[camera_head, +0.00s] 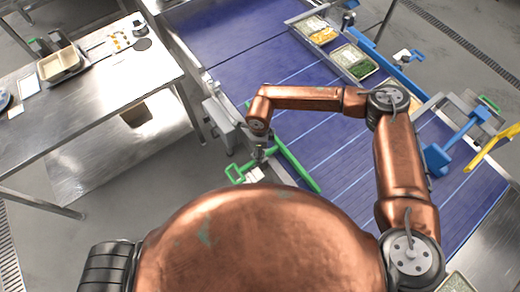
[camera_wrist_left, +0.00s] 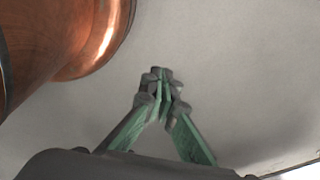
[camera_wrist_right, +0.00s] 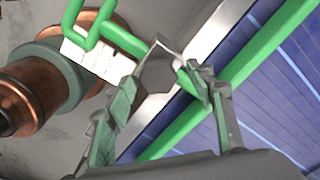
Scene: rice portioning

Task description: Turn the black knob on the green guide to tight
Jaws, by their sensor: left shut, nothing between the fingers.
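The green guide shows as a long green bar (camera_head: 298,170) over the near-left edge of the blue conveyor, with a green rod end (camera_head: 235,173) beside it. In the right wrist view, the guide's bar (camera_wrist_right: 270,48) runs diagonally. A dark grey, many-sided knob (camera_wrist_right: 160,74) shows between the fingers of my right gripper (camera_wrist_right: 178,80); its setting cannot be read. My right gripper (camera_head: 260,155) is open at the guide, its fingers on either side of the knob; contact cannot be told. My left gripper (camera_wrist_left: 162,78) is shut and empty over plain grey floor, away from the guide.
A white ribbed block (camera_wrist_right: 95,58) sits beside the green rod. Blue (camera_head: 437,158) and yellow (camera_head: 492,148) guides stand at right. A steel table (camera_head: 95,95) stands at left.

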